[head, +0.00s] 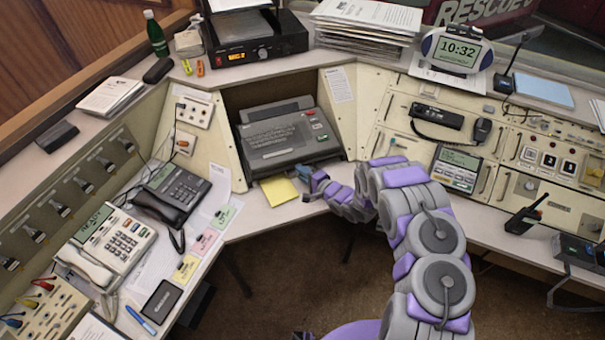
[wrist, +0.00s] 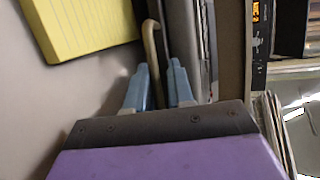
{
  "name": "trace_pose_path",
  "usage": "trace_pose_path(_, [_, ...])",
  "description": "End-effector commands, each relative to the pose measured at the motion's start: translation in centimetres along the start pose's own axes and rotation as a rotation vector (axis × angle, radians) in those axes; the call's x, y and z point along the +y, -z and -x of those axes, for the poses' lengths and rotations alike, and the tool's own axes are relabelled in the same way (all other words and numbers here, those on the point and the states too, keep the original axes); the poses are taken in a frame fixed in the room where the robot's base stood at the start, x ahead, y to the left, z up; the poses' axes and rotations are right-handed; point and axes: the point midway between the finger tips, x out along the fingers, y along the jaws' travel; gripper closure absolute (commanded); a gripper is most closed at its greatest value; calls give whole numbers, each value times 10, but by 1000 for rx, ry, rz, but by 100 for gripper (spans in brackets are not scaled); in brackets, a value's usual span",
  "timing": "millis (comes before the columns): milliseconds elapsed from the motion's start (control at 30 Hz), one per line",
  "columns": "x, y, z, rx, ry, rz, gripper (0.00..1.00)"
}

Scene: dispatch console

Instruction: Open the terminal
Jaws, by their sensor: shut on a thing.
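In the wrist view my gripper's blue-grey fingers (wrist: 158,88) are close on both sides of a thin tan handle (wrist: 151,42), beside the terminal's dark front (wrist: 194,45). The gripper is shut on this handle. The fingertips partly hide the handle, and it is not clear in the head view.
A yellow notepad (head: 279,191) lies just left of my gripper; it also shows in the wrist view (wrist: 82,24). A black phone (head: 173,192) stands to the left. A radio unit (head: 254,42) and a paper stack (head: 366,28) stand on the shelf above.

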Motion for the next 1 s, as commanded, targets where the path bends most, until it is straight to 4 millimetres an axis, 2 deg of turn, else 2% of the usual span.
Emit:
trace_pose_path(33, [9, -1, 2, 2, -18, -9, 100])
trace_pose_path(167, [11, -4, 9, 2, -23, -11, 100])
trace_pose_path(500, [26, -30, 72, 1, -29, -15, 100])
trace_pose_path(600, [30, -35, 85, 0, -31, -16, 100])
trace_pose_path(733, [31, -38, 91, 0, -28, -13, 100])
trace_pose_path(1000, [32, -38, 91, 2, -27, -13, 100])
